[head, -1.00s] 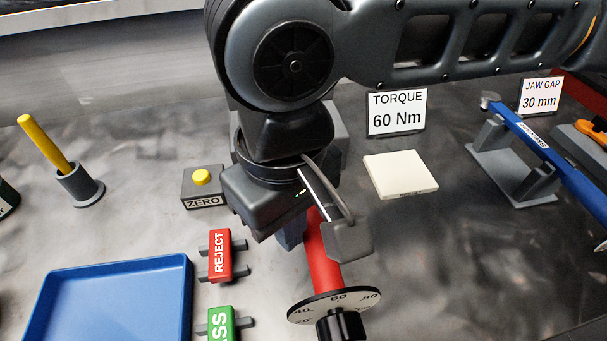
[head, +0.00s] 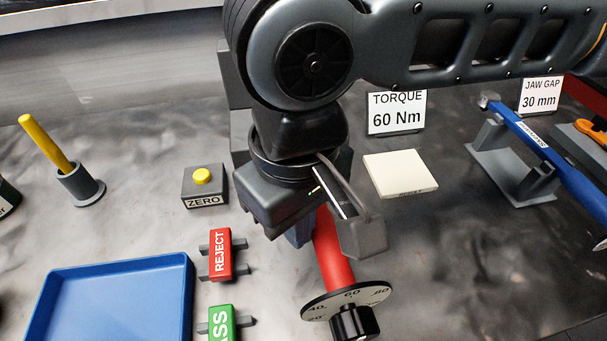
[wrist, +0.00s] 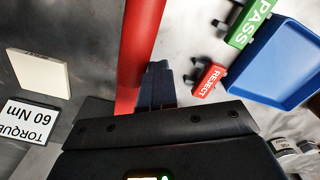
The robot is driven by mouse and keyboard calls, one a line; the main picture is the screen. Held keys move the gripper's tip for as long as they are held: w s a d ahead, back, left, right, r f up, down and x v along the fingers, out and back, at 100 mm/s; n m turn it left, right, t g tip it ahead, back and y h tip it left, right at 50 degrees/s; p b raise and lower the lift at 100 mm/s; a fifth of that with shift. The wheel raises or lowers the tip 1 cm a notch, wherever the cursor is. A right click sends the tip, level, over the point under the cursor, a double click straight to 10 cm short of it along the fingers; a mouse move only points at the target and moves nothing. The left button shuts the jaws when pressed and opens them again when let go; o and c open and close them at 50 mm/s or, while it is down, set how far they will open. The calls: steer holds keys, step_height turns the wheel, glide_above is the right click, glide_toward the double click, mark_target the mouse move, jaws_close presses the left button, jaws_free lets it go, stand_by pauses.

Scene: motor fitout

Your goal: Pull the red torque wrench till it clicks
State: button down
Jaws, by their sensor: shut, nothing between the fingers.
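The wrench's far end is hidden behind my arm. A sign (head: 397,110) reads TORQUE 60 Nm.
Left of the wrench are the red REJECT block (head: 220,255), a green block (head: 221,324), a blue tray (head: 185,300) and the yellow ZERO button (head: 202,176). On the right are a white pad (head: 400,174) and a blue wrench (head: 550,155) on a grey stand.

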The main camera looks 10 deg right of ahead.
steer(key=shift+d, duration=1.5)
stand_by(0.6)
steer(key=shift+a, duration=0.1)
steer(key=shift+a+p, duration=1)
steer(key=shift+a, duration=1.4)
step_height(320, 180, up, 9)
steer(key=p, duration=0.7)
glide_above(323, 222)
steer(key=a, duration=0.5)
